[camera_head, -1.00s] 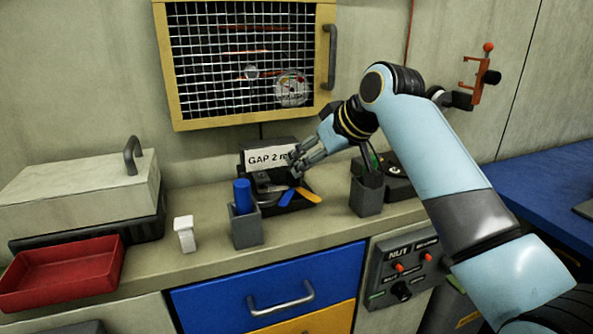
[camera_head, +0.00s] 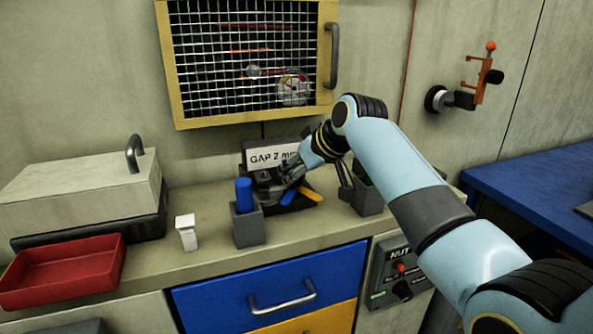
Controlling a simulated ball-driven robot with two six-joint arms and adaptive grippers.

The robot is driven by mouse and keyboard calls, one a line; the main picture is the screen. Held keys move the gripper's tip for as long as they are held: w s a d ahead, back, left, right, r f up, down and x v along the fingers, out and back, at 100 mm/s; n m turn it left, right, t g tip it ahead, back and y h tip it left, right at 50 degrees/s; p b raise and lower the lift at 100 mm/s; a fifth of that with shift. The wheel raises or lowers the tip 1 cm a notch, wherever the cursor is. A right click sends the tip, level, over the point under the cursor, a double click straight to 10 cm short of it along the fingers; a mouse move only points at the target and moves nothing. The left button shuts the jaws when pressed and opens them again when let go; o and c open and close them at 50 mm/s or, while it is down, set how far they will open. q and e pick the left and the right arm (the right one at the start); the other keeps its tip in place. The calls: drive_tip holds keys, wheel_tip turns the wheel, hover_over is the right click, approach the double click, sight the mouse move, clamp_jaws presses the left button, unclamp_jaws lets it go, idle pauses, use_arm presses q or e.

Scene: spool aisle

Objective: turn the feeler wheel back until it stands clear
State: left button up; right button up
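A small dark stand on the bench carries a sign (camera_head: 263,158) reading "GAP 2" with the rest covered by my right gripper. My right gripper (camera_head: 284,180) is low in front of the sign, over the dark gauge block (camera_head: 268,193). Its fingers are small and dark against the block, so I cannot tell whether they are open or touch anything. I cannot make out the feeler wheel clearly; it may be among the dark parts by the fingers. A blue tab (camera_head: 288,196) and an orange tab (camera_head: 310,194) stick out below the fingers. My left gripper is not in view.
A grey holder (camera_head: 248,228) with a blue cylinder (camera_head: 244,194) stands left of the block, and another grey holder (camera_head: 367,197) right. A white block (camera_head: 187,233), red tray (camera_head: 62,273) and lidded box (camera_head: 80,190) lie further left. A mesh cabinet (camera_head: 245,62) hangs above.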

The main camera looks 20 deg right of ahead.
clamp_jaws()
drive_tip(key=shift+d+n+g+y, duration=0.1)
drive_tip(key=shift+n+g+y, duration=0.2)
drive_tip(key=shift+n+y, duration=0.55)
drive_tip(key=shift+n+g+y, duration=0.35)
drive_tip(key=shift+n+g, duration=0.05)
drive_tip(key=shift+n, duration=0.45)
drive_tip(key=shift+n+g+y+b, duration=0.6)
drive_tip(key=shift+n+b, duration=0.3)
drive_tip(key=shift+n, duration=0.4)
drive_tip(key=o, duration=0.7)
unclamp_jaws()
drive_tip(key=shift+c, duration=0.2)
